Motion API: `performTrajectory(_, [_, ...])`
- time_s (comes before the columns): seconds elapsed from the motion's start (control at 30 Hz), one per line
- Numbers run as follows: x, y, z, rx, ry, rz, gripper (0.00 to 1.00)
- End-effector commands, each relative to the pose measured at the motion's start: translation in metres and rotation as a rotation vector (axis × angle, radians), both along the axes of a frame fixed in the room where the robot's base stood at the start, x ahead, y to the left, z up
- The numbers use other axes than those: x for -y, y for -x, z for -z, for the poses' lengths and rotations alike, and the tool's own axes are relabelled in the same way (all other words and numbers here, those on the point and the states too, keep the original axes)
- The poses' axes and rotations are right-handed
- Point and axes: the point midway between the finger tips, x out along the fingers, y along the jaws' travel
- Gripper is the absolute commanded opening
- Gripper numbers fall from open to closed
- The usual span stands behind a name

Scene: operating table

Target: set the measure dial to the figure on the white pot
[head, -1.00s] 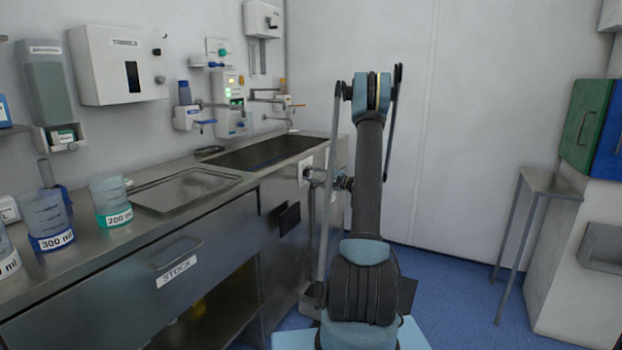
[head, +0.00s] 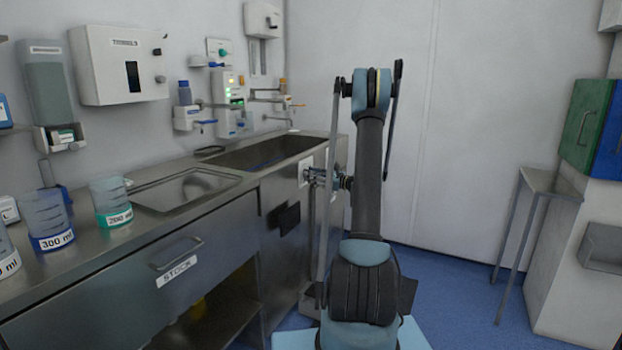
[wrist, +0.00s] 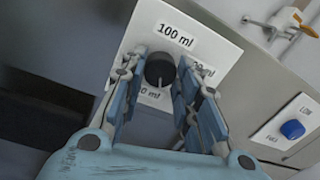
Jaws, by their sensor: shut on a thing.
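In the wrist view the black measure dial (wrist: 160,69) sits on a white plate (wrist: 212,50). Labels around it read "100 ml" at the top, a partly covered figure at the right, and one ending in "0 ml" below. A pale line on the dial points down towards the lower label. My gripper (wrist: 158,76) is shut on the dial, one finger on each side. In the head view my gripper (head: 318,177) is at the plate (head: 306,170) on the counter's end. A pot with a white label (head: 8,265) is cut by the left edge; only "0 ml" shows.
A blue-banded 300 ml pot (head: 46,222) and a teal-banded 200 ml pot (head: 111,203) stand on the steel counter. A sink (head: 266,153) lies behind. A blue knob (wrist: 292,129) is beside the plate.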

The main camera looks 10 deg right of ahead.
Motion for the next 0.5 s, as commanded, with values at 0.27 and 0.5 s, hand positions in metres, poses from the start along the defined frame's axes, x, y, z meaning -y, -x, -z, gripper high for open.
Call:
performTrajectory(0.27, [0.0046, -0.0023, 0.0008, -0.186, -0.133, 0.011, 0.06])
performTrajectory(0.5, [0.0043, -0.0022, -0.0002, -0.297, -0.216, 0.012, 0.06])
